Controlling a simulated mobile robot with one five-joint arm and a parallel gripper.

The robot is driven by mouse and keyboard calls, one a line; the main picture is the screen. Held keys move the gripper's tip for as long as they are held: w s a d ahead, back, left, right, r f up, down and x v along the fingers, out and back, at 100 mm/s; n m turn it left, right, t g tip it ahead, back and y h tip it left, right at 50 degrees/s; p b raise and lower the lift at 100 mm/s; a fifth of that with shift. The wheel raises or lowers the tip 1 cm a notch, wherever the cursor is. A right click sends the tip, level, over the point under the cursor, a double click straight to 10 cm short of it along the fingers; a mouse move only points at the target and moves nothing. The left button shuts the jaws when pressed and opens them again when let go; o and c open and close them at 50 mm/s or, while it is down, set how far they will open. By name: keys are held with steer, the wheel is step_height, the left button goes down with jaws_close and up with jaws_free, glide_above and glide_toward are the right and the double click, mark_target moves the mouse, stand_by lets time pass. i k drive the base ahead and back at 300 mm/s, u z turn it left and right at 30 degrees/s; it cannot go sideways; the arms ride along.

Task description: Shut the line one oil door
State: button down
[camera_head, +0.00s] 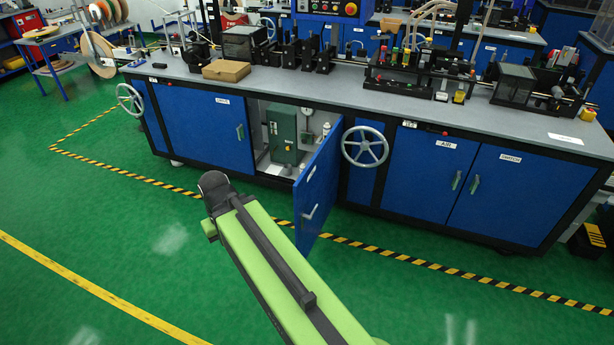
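A blue cabinet door (318,190) stands wide open, swung out from the front of the long workbench. It has a pale label near its top and a grey bar handle (310,212) on its outer face. I cannot read the label, so I cannot confirm that it says oil. Behind the door the compartment is open and shows a grey-green box with a gauge (282,134) and small white fittings. My green arm reaches up from the bottom, its dark end joint left of the door and apart from it in the picture. I cannot make out my gripper's fingers.
The other blue doors, including the DRIVE door (205,125) and AIR door (433,172), are shut. Black-yellow tape (400,258) marks the floor. The green floor (110,235) at left is clear.

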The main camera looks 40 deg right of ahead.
mark_target(317, 183)
steer(key=i, duration=0.85)
steer(key=u, duration=0.05)
